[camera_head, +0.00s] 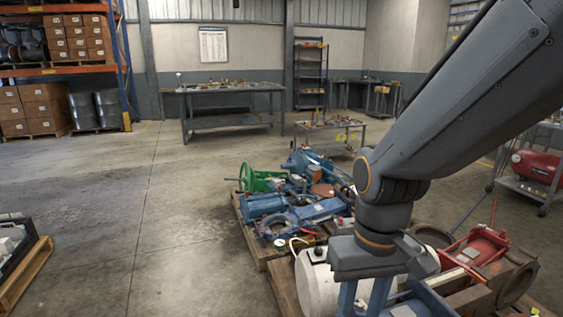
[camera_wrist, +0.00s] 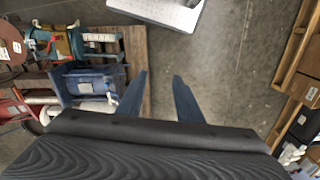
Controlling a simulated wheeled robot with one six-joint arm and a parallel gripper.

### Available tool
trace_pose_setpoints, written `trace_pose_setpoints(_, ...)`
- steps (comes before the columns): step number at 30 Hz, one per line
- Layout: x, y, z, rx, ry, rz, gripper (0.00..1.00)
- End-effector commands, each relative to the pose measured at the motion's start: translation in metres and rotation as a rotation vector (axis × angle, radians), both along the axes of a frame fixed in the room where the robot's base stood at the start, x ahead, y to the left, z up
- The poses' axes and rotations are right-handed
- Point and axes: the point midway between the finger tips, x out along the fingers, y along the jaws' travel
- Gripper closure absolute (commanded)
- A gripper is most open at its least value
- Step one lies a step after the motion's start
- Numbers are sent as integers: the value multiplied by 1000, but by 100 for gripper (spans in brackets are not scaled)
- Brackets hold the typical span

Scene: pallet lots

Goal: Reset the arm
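My gripper (camera_head: 363,297) hangs low at the end of my arm in the head view, in front of the pallet load. In the wrist view my gripper (camera_wrist: 160,92) shows two blue-grey fingers spread apart. My arm reaches in from the upper right of the head view and bends down at the wrist. The fingertips are cut off by the bottom edge in the head view.
A pallet (camera_head: 258,246) bears blue machine parts and a green handwheel (camera_head: 249,178). A white cylinder (camera_head: 318,284) and a red machine part (camera_head: 474,250) lie close around my gripper. Another pallet (camera_head: 28,274) stands at left. The floor (camera_head: 150,210) between is clear.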

Motion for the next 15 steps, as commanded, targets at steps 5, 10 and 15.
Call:
trace_pose_setpoints(5,-3,-20,28,-12,6,-57,67)
trace_pose_setpoints(10,-5,-38,46,-20,7,-106,67)
trace_pose_setpoints(15,-7,-52,58,-26,9,-142,67)
